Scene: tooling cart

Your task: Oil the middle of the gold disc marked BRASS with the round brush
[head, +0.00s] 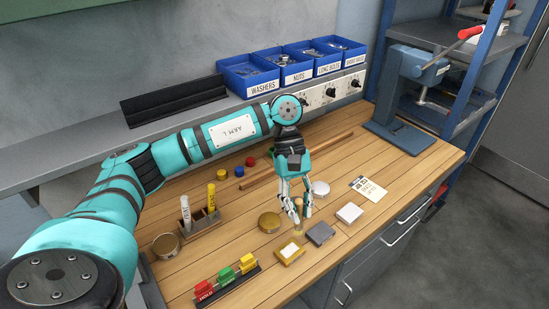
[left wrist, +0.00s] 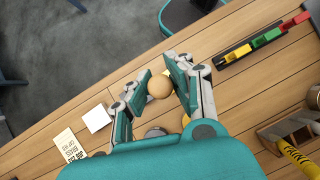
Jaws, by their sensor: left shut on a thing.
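My left gripper (head: 298,211) is shut on the round brush, whose tan ball-shaped knob (left wrist: 159,87) shows between the fingers in the left wrist view. In the head view the brush (head: 298,229) hangs roughly upright, its lower end over the worktop among the plates. A gold disc (head: 269,222) lies just left of the brush, apart from it. I cannot read any marking on it. A gold square plate (head: 289,252) lies in front of the brush, and a silver disc (head: 320,188) lies behind it to the right. My right gripper is not in view.
A dark grey square (head: 320,234) and a white square (head: 349,213) lie to the right, near a printed card (head: 369,188). A holder (head: 199,222) with white and yellow tools and a round tin (head: 166,246) stand left. Coloured blocks (head: 227,277) sit in front.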

